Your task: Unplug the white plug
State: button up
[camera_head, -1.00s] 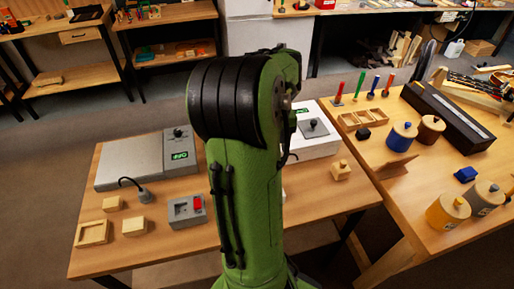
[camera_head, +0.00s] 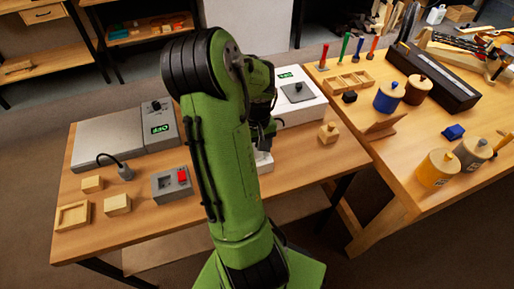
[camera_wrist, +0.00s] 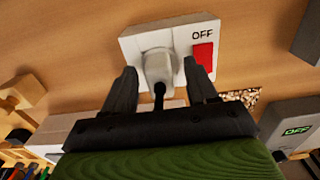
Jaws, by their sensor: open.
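The white plug (camera_wrist: 159,68) sits in a white socket box (camera_wrist: 135,42) in the wrist view, with its dark cord running toward my gripper. The box carries a red switch (camera_wrist: 203,56) and the word OFF. My gripper (camera_wrist: 160,75) is open, with one finger on each side of the plug; I cannot tell whether either finger touches it. In the head view my arm hides most of the white socket box (camera_head: 264,162) and the plug.
A grey socket box (camera_head: 170,187) with a red switch and a grey plug (camera_head: 125,172) stand to the left. Wooden blocks (camera_head: 117,204) lie nearby. A white device (camera_head: 300,108) is behind my arm, and a small wooden piece (camera_head: 328,133) is to its right.

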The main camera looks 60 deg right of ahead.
jog(key=shift+c, duration=0.4)
grip_shut()
